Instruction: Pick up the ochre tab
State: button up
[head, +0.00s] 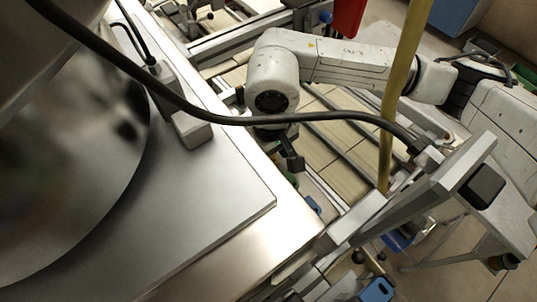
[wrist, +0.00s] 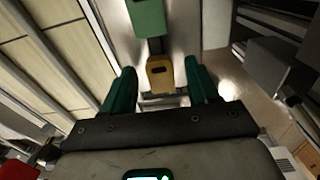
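The ochre tab (wrist: 160,82) shows in the wrist view as a small yellow-brown block with a dark slot. It lies between the two teal fingers of my gripper (wrist: 160,76), with a visible gap on each side. The fingers are apart and hold nothing. I cannot tell how far the tab is from the fingertips in depth. In the head view I cannot make out the tab, and the fingers do not show clearly below my white arm.
A green block (wrist: 148,18) stands just beyond the tab, in line with it. In the head view a metal table (head: 215,215) fills the left, a black cable (head: 250,121) crosses above it, and a yellow strip (head: 404,80) hangs at the right.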

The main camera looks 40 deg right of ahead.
jog(key=c, duration=1)
jog(key=shift+r, duration=0.1)
jog(key=shift+c, duration=0.2)
